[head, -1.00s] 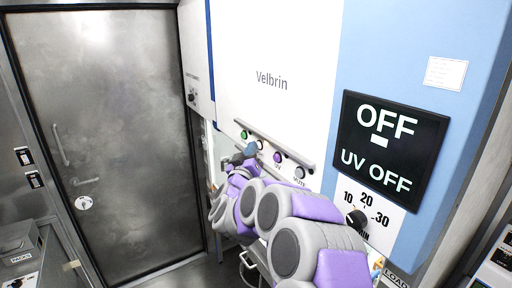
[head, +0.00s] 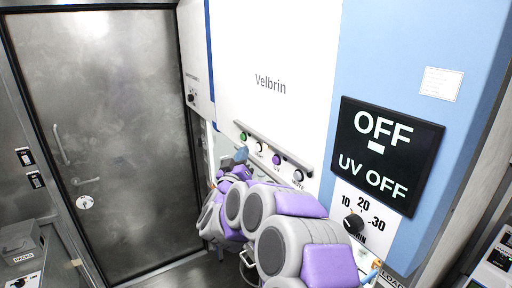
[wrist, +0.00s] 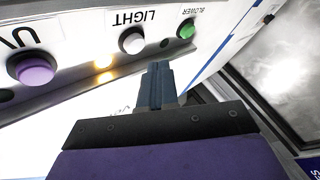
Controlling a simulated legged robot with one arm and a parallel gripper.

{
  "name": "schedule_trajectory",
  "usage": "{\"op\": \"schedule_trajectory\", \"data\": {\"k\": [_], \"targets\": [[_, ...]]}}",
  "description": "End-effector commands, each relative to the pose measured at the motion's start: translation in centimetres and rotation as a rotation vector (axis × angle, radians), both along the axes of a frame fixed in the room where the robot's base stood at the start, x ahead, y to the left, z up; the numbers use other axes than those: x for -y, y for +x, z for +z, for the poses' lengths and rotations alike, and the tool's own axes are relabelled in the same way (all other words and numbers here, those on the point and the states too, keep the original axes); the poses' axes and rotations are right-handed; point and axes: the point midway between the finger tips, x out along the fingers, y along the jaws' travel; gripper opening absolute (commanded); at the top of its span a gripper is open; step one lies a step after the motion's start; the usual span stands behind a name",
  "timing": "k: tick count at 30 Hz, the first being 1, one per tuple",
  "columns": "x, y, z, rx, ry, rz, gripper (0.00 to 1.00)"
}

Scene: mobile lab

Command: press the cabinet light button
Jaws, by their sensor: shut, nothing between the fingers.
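The cabinet's button strip shows a green button (head: 243,136), a white light button (head: 260,147), a purple UV button (head: 277,159) and a pale mute button (head: 298,175). In the wrist view the light button (wrist: 132,40), labelled LIGHT, sits between the green blower button (wrist: 186,29) and the purple UV button (wrist: 33,68). My gripper (head: 240,154) is shut and empty, just left of and below the light button. In the wrist view its blue-grey fingertips (wrist: 157,68) point toward the strip, below and slightly right of the light button, seemingly apart from it.
An amber glow (wrist: 103,60) shows beside the light button. The cabinet's black display (head: 385,153) reads OFF and UV OFF, above a timer knob (head: 353,223). A metal door (head: 105,130) stands at the left. A grey box (head: 20,243) is at lower left.

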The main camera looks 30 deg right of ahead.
Motion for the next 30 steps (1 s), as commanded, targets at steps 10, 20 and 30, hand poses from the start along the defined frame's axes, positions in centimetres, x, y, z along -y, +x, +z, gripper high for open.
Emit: {"op": "schedule_trajectory", "data": {"k": [10,20,30], "targets": [[-3.1,-0.1,0.2,0.000,-0.001,0.001,0.00],[-3.5,-0.2,0.1,0.002,0.000,-0.001,0.00],[-3.5,-0.2,0.1,0.002,0.000,-0.001,0.00]]}}
